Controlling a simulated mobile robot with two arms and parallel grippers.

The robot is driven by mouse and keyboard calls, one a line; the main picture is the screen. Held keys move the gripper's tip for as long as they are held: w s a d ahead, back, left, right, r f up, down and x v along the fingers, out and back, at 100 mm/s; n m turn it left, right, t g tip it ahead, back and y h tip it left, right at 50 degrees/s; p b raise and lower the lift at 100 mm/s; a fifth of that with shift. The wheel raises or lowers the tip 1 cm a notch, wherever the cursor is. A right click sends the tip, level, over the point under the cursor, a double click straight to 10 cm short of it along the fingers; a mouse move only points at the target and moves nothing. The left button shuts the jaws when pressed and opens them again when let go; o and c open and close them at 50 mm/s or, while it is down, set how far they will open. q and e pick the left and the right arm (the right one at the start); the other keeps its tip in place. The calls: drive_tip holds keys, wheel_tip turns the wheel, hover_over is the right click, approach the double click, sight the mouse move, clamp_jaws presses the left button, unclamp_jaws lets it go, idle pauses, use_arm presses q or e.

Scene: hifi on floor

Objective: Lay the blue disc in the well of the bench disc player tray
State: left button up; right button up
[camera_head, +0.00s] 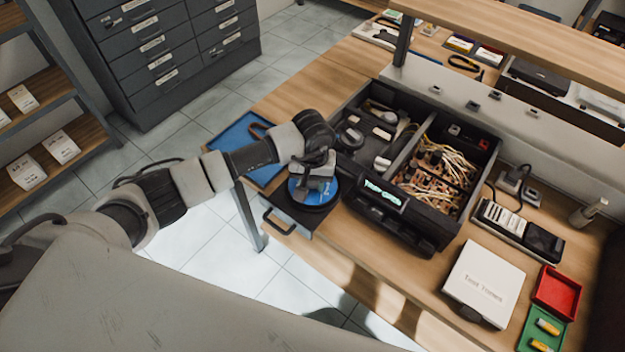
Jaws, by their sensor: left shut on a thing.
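My left gripper (315,177) comes in from the left and points down, shut on the blue disc (326,194). The disc is over a dark tray (293,211) that sticks out at the left of the black disc player (407,221). A dark round rim shows around and below the disc. I cannot tell whether the disc touches the tray, and the gripper hides part of it. The player's front has a small lit green display (383,193). My right gripper is not in view.
Behind the player's front stands an open black case with wires (440,172). A blue mat (236,141) lies to the left on the wooden bench (290,99). A white box (484,283), a red bin (557,293) and a green bin (541,330) stand at the right. A grey drawer cabinet (165,60) is at the back left.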

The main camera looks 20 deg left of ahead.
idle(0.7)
use_arm(q)
drive_tip(key=shift+f+b, duration=0.55)
drive_tip(key=shift+b, duration=0.3)
idle(0.4)
drive_tip(key=o, duration=1)
drive_tip(key=shift+r, duration=0.1)
wheel_tip(320, 180, up, 9)
drive_tip(key=b, duration=0.2)
drive_tip(key=shift+r+b, duration=0.2)
drive_tip(key=shift+b, duration=0.1)
drive_tip(key=shift+r, duration=0.6)
